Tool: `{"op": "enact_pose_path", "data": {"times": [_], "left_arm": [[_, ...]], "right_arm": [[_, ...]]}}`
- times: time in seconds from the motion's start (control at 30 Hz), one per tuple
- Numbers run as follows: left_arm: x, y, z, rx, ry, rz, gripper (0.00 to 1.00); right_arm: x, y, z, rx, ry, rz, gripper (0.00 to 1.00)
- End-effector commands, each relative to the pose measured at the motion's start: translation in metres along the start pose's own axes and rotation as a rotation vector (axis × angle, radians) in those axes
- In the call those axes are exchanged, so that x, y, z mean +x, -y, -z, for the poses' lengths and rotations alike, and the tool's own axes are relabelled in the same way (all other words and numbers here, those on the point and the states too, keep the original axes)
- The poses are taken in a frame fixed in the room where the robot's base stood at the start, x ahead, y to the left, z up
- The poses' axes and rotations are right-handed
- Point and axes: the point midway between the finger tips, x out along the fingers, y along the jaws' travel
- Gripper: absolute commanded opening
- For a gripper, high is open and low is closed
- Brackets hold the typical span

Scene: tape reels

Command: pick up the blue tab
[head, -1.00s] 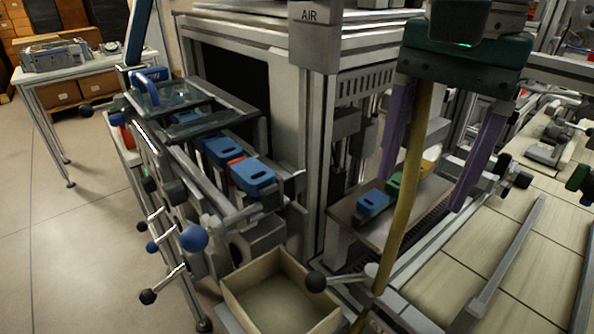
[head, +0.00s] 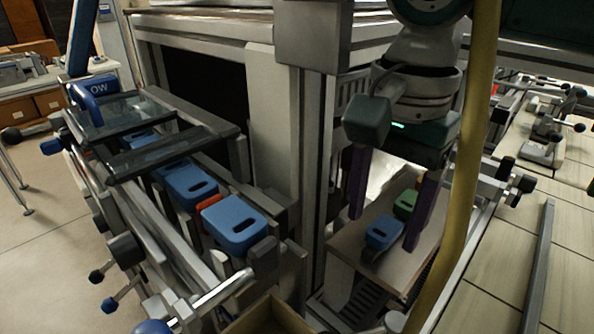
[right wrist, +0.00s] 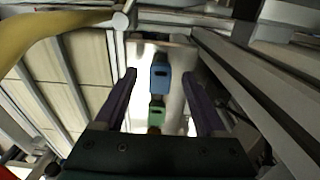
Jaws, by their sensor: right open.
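A blue tab (head: 384,232) with a slot lies on the small plate (head: 346,243) at the right. It also shows in the right wrist view (right wrist: 160,76). A green tab (head: 404,204) lies just behind it, and shows in the right wrist view (right wrist: 157,113). My right gripper (head: 386,226) has purple fingers spread open, one on each side of the blue tab in the picture; it holds nothing. In the right wrist view the blue tab sits between the fingertips (right wrist: 160,74); whether they reach its height I cannot tell. My left gripper is not in view.
More blue tabs (head: 234,222) lie in a rail at the left, with a red piece (head: 206,203) between two of them. A grey metal post (head: 308,150) stands left of the plate. A yellow hose (head: 466,190) hangs at the right. An open box (head: 268,318) is at the bottom.

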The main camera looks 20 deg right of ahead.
Motion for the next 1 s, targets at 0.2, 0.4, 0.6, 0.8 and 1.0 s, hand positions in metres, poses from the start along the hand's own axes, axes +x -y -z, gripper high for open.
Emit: {"op": "enact_pose_path", "data": {"times": [0.2,0.4,0.6,0.8,1.0], "left_arm": [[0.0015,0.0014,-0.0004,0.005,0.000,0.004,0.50],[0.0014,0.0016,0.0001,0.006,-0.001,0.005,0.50],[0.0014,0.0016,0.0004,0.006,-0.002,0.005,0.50],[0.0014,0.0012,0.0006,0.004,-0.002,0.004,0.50],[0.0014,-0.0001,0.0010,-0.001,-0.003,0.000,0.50]], "right_arm": [[0.0146,-0.0002,0.0004,-0.002,-0.002,0.001,0.72],[0.0141,-0.0001,0.0003,-0.002,-0.001,0.001,0.67],[0.0139,-0.0001,0.0002,-0.002,-0.001,0.001,0.44],[0.0138,0.0000,0.0003,-0.002,-0.001,0.001,0.22],[0.0138,0.0000,0.0003,-0.001,-0.001,0.001,0.00]]}}
